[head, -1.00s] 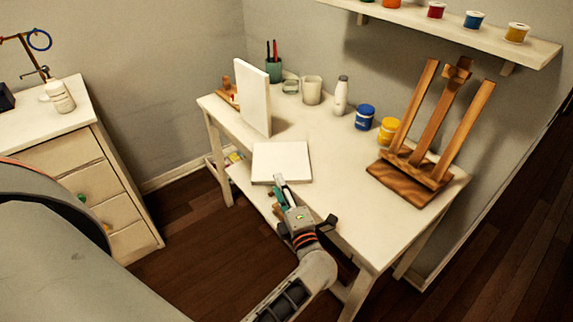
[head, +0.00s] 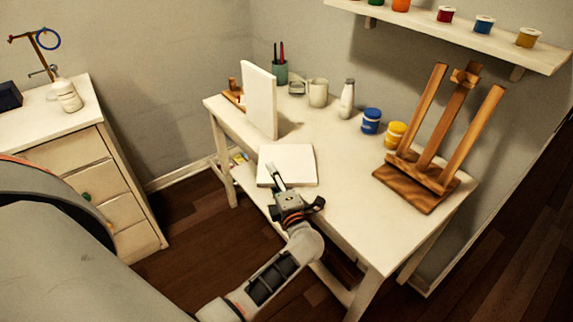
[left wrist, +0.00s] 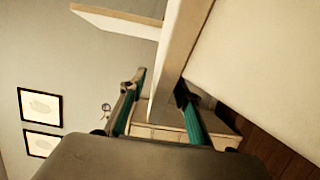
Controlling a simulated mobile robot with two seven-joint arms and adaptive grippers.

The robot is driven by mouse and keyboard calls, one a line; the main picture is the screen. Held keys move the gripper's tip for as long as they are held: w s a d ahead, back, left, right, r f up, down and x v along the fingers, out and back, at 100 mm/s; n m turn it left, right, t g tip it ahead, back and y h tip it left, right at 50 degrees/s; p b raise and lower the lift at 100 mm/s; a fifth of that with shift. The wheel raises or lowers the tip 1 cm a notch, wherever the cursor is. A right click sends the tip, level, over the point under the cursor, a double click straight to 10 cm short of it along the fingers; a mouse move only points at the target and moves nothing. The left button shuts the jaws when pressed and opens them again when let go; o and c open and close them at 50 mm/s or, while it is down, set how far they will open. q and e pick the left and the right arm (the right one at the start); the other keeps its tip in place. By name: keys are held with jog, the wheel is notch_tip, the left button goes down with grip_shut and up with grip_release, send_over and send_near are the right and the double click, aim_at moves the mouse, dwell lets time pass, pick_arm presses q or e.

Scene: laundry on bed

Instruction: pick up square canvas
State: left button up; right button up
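The square canvas (head: 298,163) is white and lies flat on the white table by its front edge. My left gripper (head: 277,176) is at the canvas's near side in the head view, with one finger showing over it. In the left wrist view, my left gripper (left wrist: 160,98) has its two teal fingers apart, with the pale canvas edge (left wrist: 172,75) between them. A gap shows between the canvas and the left finger; contact with the right finger is unclear. My right gripper is not in view.
A white canvas (head: 260,100) stands upright behind the flat one. A wooden easel (head: 430,150), blue jar (head: 371,121), yellow jar (head: 395,134), bottle (head: 347,99) and mug (head: 318,93) stand on the table (head: 340,200). A drawer cabinet (head: 85,165) is at left.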

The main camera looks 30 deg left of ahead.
pick_arm(q)
jog(key=shift+c, duration=0.4)
grip_shut()
